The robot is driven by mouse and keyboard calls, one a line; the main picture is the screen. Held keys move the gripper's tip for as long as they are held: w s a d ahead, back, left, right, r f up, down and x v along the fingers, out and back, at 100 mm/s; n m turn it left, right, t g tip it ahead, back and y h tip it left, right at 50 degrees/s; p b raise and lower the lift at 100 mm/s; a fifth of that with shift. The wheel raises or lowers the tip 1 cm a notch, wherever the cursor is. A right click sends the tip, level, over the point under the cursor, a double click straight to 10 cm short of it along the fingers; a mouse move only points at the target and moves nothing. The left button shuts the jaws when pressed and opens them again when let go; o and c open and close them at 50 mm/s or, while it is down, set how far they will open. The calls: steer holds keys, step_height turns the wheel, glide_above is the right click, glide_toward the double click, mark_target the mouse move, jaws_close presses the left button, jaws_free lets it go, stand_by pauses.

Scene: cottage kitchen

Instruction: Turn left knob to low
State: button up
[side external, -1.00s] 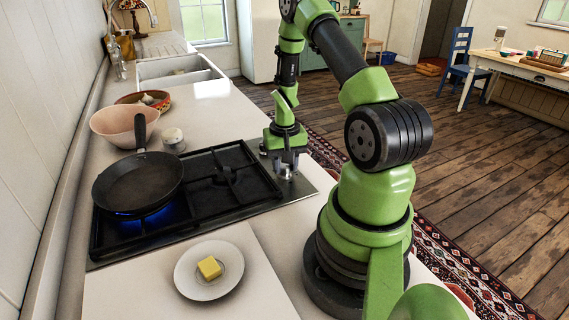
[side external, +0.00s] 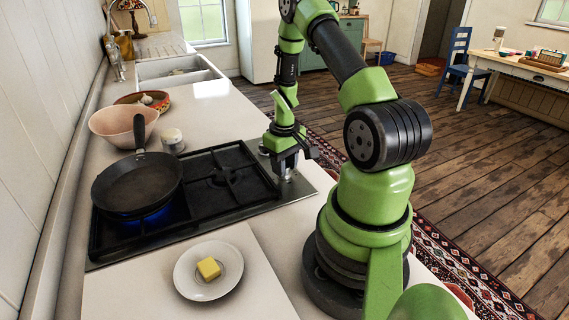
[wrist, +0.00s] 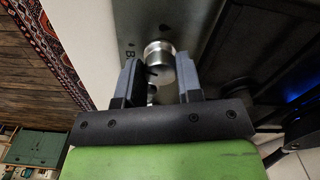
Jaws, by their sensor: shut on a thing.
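A small silver knob (wrist: 160,62) sits between the fingers of my gripper (wrist: 158,75) in the wrist view. My gripper is shut on this knob and points down at the hob's right edge. In the side view, my gripper (side external: 287,167) hides most of the knob. A second metal knob (side external: 264,148) shows partly behind it. The black hob (side external: 228,203) has a dark frying pan (side external: 138,184) on its left burner, with a faint blue flame under it. I cannot read the knob's setting.
A white plate (side external: 184,284) with yellow butter (side external: 208,268) lies on the near counter. A pink bowl (side external: 107,124), a small jar (side external: 172,140) and a red dish with garlic stand behind the hob. The right burner is bare.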

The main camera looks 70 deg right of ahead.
steer(key=o, duration=0.9)
steer(key=shift+r, duration=0.1)
step_height(320, 180, up, 10)
steer(key=shift+f, duration=0.15)
stand_by(0.3)
